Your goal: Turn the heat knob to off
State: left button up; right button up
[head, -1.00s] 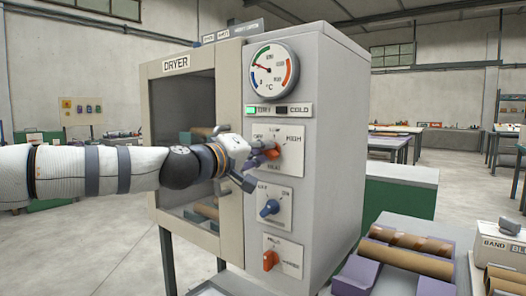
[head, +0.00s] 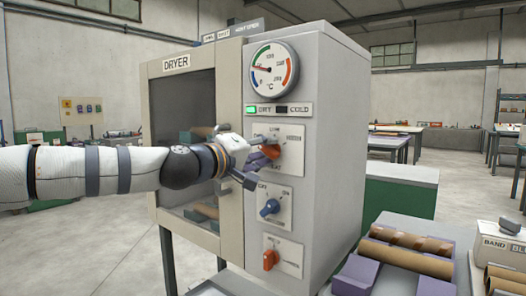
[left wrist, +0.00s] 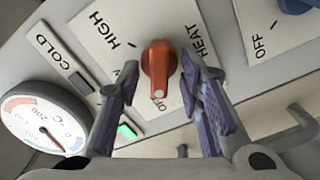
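The heat knob (left wrist: 158,70) is orange-red with a pale pointer end. In the left wrist view the pointer faces down, at the partly hidden OFF mark. In the head view the knob (head: 271,151) sits on the upper label plate of the dryer (head: 334,140), partly covered by my gripper. My left gripper (left wrist: 160,78) is open, one finger on each side of the knob, with visible gaps to it. It also shows in the head view (head: 262,160) in front of the plate. My right gripper is not in view.
Below are a blue knob (head: 270,208) and an orange knob (head: 270,260). Above are a round dial gauge (head: 274,69) and a lit green lamp (head: 264,109). The glass dryer door (head: 183,130) is left of the panel. Brown tubes (head: 412,258) lie on purple holders at lower right.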

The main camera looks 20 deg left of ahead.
pick_arm(q)
jog(key=shift+s+a, duration=0.1)
jog(key=v, duration=1.1)
jog(key=shift+s, duration=0.4)
jog(key=shift+a, duration=0.1)
